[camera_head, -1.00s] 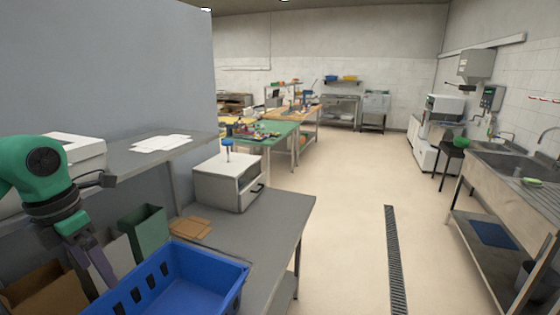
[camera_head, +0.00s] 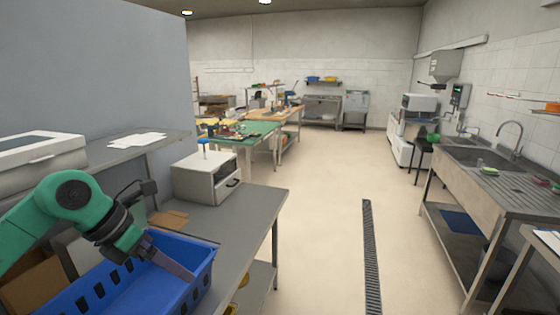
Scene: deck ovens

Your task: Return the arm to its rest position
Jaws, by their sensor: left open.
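My left arm is green with dark joints and comes in from the left edge. Its gripper (camera_head: 172,262) points down and to the right over the blue crate (camera_head: 205,268) and is open. I see nothing held in it. The lower part of the gripper overlaps the crate in the picture, and I cannot tell whether they touch. My right gripper is not in view.
The crate stands on a grey bench (camera_head: 245,215). A grey metal box (camera_head: 205,177) stands behind it. A shelf (camera_head: 120,152) with papers and a white device (camera_head: 40,150) runs above. The floor (camera_head: 320,220) is clear; a sink (camera_head: 480,160) stands at right.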

